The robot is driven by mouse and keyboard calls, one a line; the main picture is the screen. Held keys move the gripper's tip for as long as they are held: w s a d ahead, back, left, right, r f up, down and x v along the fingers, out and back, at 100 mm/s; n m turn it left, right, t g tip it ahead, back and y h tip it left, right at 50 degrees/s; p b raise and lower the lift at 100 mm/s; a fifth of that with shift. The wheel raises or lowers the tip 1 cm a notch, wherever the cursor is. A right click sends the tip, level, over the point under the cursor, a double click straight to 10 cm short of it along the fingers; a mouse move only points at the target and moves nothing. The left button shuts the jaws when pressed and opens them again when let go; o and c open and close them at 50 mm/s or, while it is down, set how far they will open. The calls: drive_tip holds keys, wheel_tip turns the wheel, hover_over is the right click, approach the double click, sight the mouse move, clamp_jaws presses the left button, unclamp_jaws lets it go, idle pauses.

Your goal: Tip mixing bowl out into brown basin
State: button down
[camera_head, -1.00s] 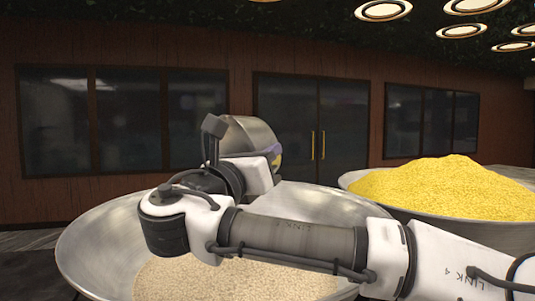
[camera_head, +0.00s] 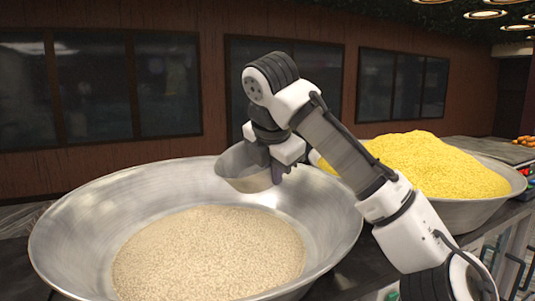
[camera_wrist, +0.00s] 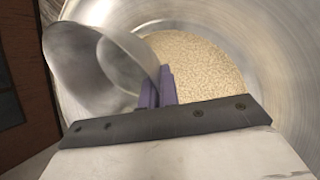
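My gripper (camera_head: 277,166) is shut on the rim of the steel mixing bowl (camera_head: 241,168). The bowl hangs tilted over the back right part of a wide metal basin (camera_head: 75,215). In the wrist view the purple fingers (camera_wrist: 158,90) grip the bowl's edge, and the bowl (camera_wrist: 92,68) shows bare grey metal; its full inside is hidden. The wide basin holds pale brown grains (camera_head: 210,252), which also show in the wrist view (camera_wrist: 205,60). No basin is itself brown; this one has the brownish contents.
A second metal basin (camera_head: 468,213) heaped with yellow grains (camera_head: 430,165) stands to the right, close behind my arm. A dark counter (camera_head: 350,270) lies between and in front of the basins. Dark windows and a wooden wall are behind.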

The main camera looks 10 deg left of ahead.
drive_tip(key=shift+s+a+r+m+g+y, duration=0.1)
drive_tip(key=shift+r+m+g+y, duration=0.1)
drive_tip(key=shift+g+y, duration=0.6)
drive_tip(key=shift+s+a+r+m+g+y, duration=0.1)
drive_tip(key=shift+m+g+y, duration=0.1)
drive_tip(key=shift+g+y, duration=0.6)
